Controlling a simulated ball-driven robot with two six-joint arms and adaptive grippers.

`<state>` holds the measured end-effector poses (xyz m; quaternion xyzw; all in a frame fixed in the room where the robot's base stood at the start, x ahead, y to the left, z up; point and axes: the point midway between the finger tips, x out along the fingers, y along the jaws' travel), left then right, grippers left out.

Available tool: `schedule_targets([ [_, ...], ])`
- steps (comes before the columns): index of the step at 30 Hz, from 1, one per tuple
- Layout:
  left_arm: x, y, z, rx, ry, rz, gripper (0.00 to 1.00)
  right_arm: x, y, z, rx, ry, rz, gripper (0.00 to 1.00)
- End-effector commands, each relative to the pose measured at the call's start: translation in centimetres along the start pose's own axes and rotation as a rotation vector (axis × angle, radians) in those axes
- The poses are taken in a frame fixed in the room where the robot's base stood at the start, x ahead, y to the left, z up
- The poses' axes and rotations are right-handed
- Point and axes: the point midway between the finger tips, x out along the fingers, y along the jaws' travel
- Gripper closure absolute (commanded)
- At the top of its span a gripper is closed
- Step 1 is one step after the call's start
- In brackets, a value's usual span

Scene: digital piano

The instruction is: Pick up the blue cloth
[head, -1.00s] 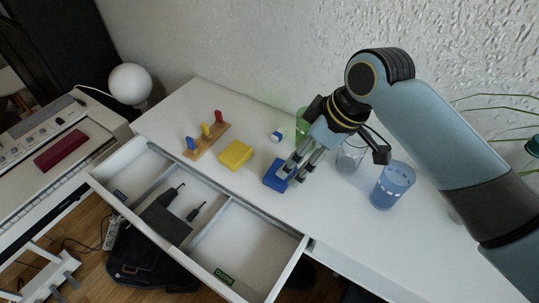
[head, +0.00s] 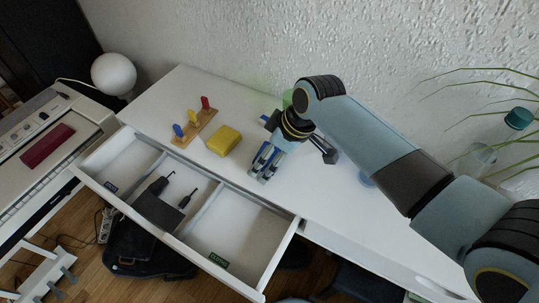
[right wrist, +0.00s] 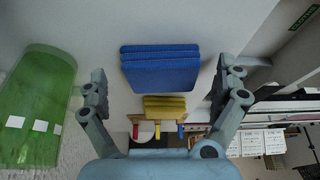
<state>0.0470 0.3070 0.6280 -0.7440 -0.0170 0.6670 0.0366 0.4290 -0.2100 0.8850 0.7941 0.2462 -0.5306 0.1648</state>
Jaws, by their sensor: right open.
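The blue cloth (right wrist: 160,72) is a folded stack on the white desk. In the right wrist view it lies between and a little beyond the two spread fingers of my right gripper (right wrist: 162,88). No contact with either finger shows. In the head view my right gripper (head: 261,176) points down over the cloth and hides most of it; only bits of blue show between the fingers. The gripper is open and empty. My left gripper is in neither current view.
A folded yellow cloth (head: 224,141) lies left of the gripper, near a wooden stand (head: 197,130) with coloured pegs. A green cup (right wrist: 38,110) stands close to one finger. An open drawer (head: 240,228) juts out in front of the desk.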

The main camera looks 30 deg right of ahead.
Motion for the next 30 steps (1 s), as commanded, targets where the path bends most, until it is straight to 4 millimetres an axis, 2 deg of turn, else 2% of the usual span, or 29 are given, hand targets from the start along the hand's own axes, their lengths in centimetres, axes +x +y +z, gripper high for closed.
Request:
schedule_targets([
  [1,0.0,0.0,0.3,0.0,-0.005,0.0,0.6,0.0,0.0,0.0,0.0,0.0,0.0,0.01],
  [12,0.0,0.0,1.0,0.0,-0.015,0.0,0.6,0.0,0.0,0.0,0.001,0.0,0.0,0.49],
  [13,0.0,0.0,1.0,0.0,-0.015,0.0,0.6,0.0,0.0,0.0,0.001,0.0,0.0,0.51],
  [23,0.0,0.1,0.7,0.0,-0.011,0.001,0.6,-0.1,0.0,0.0,0.0,0.0,0.0,0.51],
  [26,0.0,0.1,0.7,0.0,-0.01,0.001,0.6,-0.6,0.0,-0.3,0.0,0.002,0.001,0.51],
  [30,0.1,0.1,0.6,0.0,-0.009,0.001,0.6,-2.1,0.0,-0.9,-0.001,0.003,0.001,0.51],
])
